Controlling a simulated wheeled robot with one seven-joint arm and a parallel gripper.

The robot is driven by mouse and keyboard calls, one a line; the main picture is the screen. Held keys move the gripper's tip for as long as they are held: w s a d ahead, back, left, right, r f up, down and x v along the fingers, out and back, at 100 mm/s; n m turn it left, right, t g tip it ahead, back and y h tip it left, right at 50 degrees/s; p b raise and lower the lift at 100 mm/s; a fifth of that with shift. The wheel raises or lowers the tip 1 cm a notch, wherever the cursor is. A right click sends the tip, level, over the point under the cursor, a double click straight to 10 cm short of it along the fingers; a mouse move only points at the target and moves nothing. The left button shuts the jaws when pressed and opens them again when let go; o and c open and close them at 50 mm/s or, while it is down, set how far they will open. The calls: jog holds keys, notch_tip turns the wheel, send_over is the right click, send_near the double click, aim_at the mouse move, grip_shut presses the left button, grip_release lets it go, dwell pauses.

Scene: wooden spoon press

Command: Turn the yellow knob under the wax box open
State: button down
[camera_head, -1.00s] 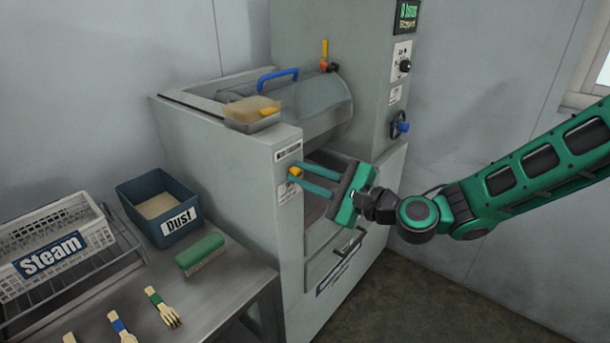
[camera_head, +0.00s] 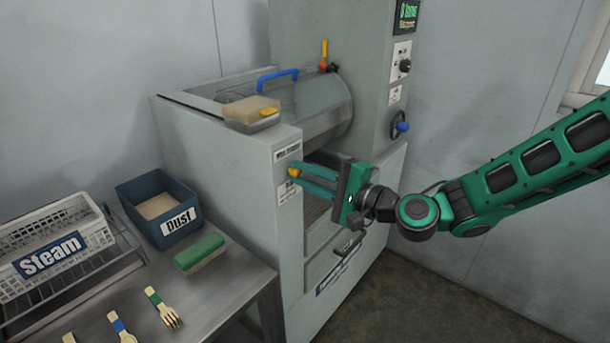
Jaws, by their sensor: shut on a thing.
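The yellow knob (camera_head: 294,173) is on the front panel of the grey press (camera_head: 222,180), between two white labels and below the wax box (camera_head: 251,111). The wax box sits on the press's top edge. My gripper (camera_head: 298,172) reaches in from the right with its two green fingers at the knob, shut on it. The fingertips partly hide the knob, so its exact angle is hard to tell.
A blue handwheel (camera_head: 401,127) and a lower drawer handle (camera_head: 350,243) are near my arm.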

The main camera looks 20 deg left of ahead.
jog(key=n, duration=0.6)
jog(key=shift+s+f, duration=0.1)
jog(key=n, duration=0.5)
jog(key=shift+f+n+t+h, duration=0.2)
jog(key=shift+n+t+h, duration=0.1)
jog(key=shift+n, duration=0.1)
jog(key=shift+d, duration=0.1)
jog(key=c, duration=1.6)
grip_release()
jog(key=shift+r, duration=0.15)
jog(key=v, duration=1)
jog(key=shift+d, duration=0.3)
